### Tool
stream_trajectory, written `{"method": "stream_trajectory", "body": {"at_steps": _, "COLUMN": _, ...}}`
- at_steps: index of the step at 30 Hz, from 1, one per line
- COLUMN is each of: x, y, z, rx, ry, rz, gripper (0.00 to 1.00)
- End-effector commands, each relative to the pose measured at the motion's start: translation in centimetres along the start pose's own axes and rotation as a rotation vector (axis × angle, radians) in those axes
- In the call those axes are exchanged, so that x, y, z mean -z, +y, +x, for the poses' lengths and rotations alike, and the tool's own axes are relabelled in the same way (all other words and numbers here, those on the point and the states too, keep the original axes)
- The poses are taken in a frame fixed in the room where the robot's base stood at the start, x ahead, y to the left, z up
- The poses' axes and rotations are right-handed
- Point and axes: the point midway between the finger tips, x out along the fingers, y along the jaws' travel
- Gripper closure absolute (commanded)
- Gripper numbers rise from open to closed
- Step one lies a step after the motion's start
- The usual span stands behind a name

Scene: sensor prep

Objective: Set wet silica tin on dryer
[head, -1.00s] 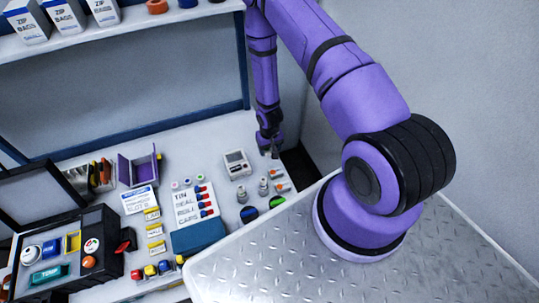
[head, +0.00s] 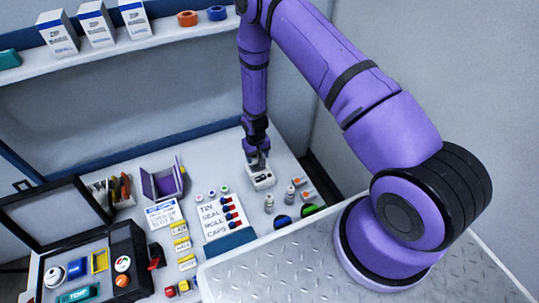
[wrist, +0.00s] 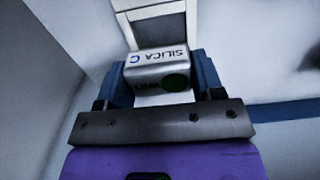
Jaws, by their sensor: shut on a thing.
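The silica tin (wrist: 158,70) is a light metal box lettered "SILICA C", with a dark green round spot, seen upside down in the wrist view. My gripper (wrist: 163,84) is shut on it, with a dark blue finger on each side. In the head view my gripper (head: 258,165) points down over a small white device (head: 264,182), likely the dryer, and hides part of it. In the wrist view a white frame with a dark grey panel (wrist: 160,30) lies just beyond the tin. I cannot tell whether the tin touches it.
A shelf (head: 150,37) hangs above the bench.

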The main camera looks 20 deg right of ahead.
Motion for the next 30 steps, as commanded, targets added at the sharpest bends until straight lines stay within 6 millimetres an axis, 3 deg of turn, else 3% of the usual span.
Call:
{"method": "stream_trajectory", "body": {"at_steps": 17, "x": 0.0, "y": -0.1, "z": 3.5, "rx": 0.0, "ry": -0.002, "rz": -0.001, "gripper": 0.6}}
{"method": "stream_trajectory", "body": {"at_steps": 30, "x": 0.0, "y": -0.1, "z": 3.7, "rx": 0.0, "ry": 0.0, "rz": -0.001, "gripper": 0.6}}
